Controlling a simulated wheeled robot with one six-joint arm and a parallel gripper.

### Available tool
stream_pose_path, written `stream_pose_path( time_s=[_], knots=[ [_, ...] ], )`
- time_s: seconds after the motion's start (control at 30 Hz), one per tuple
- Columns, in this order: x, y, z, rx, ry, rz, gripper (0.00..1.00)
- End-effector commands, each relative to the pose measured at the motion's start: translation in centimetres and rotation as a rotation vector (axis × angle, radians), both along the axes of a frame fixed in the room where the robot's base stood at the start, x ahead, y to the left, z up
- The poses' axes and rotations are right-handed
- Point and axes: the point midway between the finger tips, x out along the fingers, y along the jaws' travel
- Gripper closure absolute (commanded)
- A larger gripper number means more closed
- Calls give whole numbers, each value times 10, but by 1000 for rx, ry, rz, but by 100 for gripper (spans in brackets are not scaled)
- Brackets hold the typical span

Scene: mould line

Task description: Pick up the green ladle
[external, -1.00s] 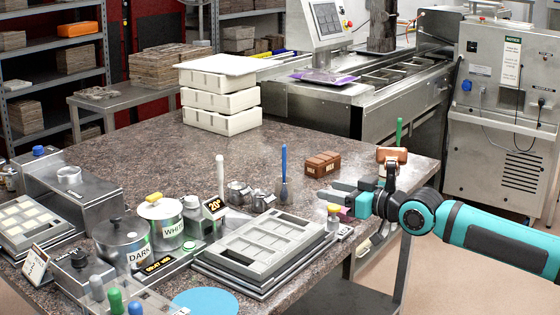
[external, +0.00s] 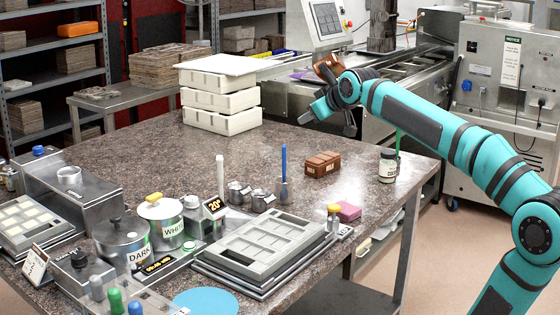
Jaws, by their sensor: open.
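The green ladle (external: 398,141) shows only as a narrow strip of upright green handle near the table's right edge, behind my forearm. Its upper part is hidden by my arm, and its lower end is hidden around the labelled jar. My gripper (external: 327,122) is open and empty, raised above the back part of the table. It is to the left of the ladle and apart from it.
A dark-lidded jar (external: 388,167) stands just in front of the ladle. A brown block (external: 322,164), a blue-handled tool (external: 284,165) and a pink block (external: 347,211) are nearby. White stacked trays (external: 221,108) stand at the back left. The back middle of the table is clear.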

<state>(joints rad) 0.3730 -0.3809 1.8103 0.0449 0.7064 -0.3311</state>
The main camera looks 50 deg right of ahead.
Motion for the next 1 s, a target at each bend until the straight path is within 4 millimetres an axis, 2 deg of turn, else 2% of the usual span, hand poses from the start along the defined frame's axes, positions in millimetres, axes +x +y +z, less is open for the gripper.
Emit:
stream_pose_path(
  time_s=[0.03,0.2,0.5,0.73,1.0],
  knots=[
    [10,-18,2,1,30,-15,55],
    [35,-72,6,1,137,-41,55],
    [63,-178,1,29,320,-71,55],
    [69,-265,-11,70,451,-80,55],
    [57,-368,-36,140,588,-75,55]
  ],
)
